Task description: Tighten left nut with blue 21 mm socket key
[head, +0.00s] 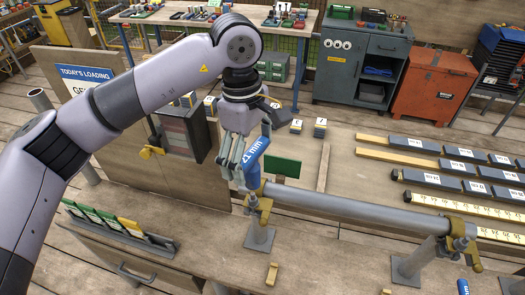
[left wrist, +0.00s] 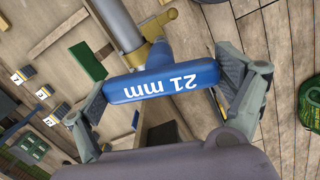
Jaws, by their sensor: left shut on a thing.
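The blue 21 mm socket key (head: 254,150) is held upright, slightly tilted, above the brass clamp (head: 260,203) at the left end of the grey pipe (head: 345,208). My left gripper (head: 238,160) is shut on the key's handle. In the left wrist view the handle (left wrist: 160,82) lies between the two fingers, and its shaft runs to the clamp (left wrist: 157,48). The left nut is hidden behind the key and clamp, so I cannot tell whether the socket is seated on it. My right gripper is not in view.
The pipe's right end sits in another brass clamp (head: 458,232) on a metal stand. A rack of green and yellow cards (head: 120,228) stands on the bench at left. A small brass piece (head: 272,273) lies in front. Labelled dark blocks (head: 435,182) lie in rows at right.

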